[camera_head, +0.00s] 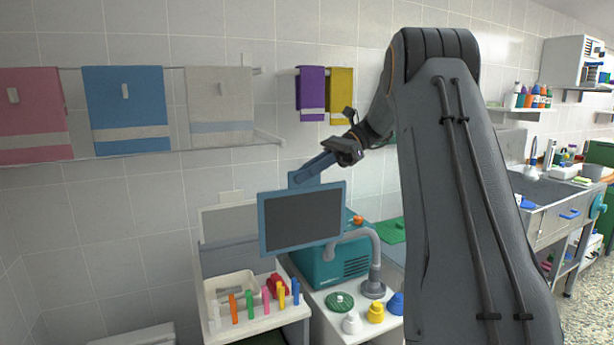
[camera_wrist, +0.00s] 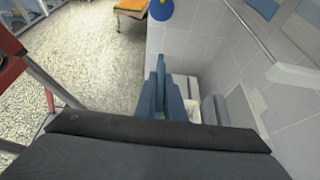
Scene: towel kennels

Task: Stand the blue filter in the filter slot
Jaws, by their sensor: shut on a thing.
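The blue filter (camera_head: 301,221), a dark panel in a blue frame with a tab on top, hangs upright in the head view. My gripper (camera_head: 304,177) is shut on its top tab and holds it up, in front of and above the teal machine (camera_head: 340,264). In the wrist view the filter shows nearly edge-on as a narrow blue strip (camera_wrist: 161,66) between the fingers of my gripper (camera_wrist: 161,98). The filter hides part of the teal machine and the wall behind. I cannot make out the filter slot for certain.
A grey hose (camera_head: 366,240), white, yellow and blue containers are close by on the right. Towels (camera_head: 126,108) hang above.

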